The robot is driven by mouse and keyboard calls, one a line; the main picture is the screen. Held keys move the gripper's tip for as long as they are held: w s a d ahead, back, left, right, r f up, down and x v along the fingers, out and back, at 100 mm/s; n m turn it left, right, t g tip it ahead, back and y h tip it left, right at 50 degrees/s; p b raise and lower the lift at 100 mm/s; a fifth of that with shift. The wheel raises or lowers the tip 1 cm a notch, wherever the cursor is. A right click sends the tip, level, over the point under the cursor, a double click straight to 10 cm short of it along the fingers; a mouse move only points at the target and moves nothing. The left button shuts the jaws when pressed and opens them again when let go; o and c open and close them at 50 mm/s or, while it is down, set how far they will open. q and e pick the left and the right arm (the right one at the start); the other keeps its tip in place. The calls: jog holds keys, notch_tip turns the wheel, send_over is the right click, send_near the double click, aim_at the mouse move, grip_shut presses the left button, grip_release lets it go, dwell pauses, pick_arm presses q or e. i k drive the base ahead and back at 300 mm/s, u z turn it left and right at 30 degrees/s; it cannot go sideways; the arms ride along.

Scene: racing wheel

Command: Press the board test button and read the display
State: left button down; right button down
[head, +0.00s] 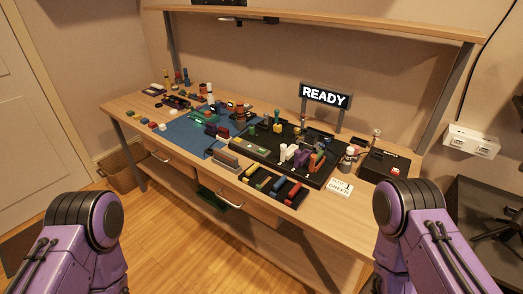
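A display sign (325,95) on two posts stands behind the board and reads "READY" in white letters on black. The dark board (232,143) lies on the workbench, right of its middle, with several small coloured parts on it. A black box (378,163) with a red button-like spot (395,171) sits at the right end of the bench. I cannot tell whether that spot is the test button. Both my purple arms show only in the lower corners, well apart from the bench. Neither gripper is in view.
A blue mat (186,137) with small parts lies on the workbench (124,112) left of the board. A white card (340,187) ending in "GREEN" lies at the front right edge. A shelf (330,24) spans above. A wicker basket (118,172) stands at the left.

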aim_at(260, 150)
jog(key=u, duration=0.15)
jog(key=k, duration=0.45)
jog(key=u, duration=0.6)
jog(key=k, duration=0.9)
jog(key=u, duration=0.7)
jog(key=i, duration=2.25)
jog(key=z, duration=1.5)
jog(key=i, duration=0.8)
jog(key=z, duration=0.75)
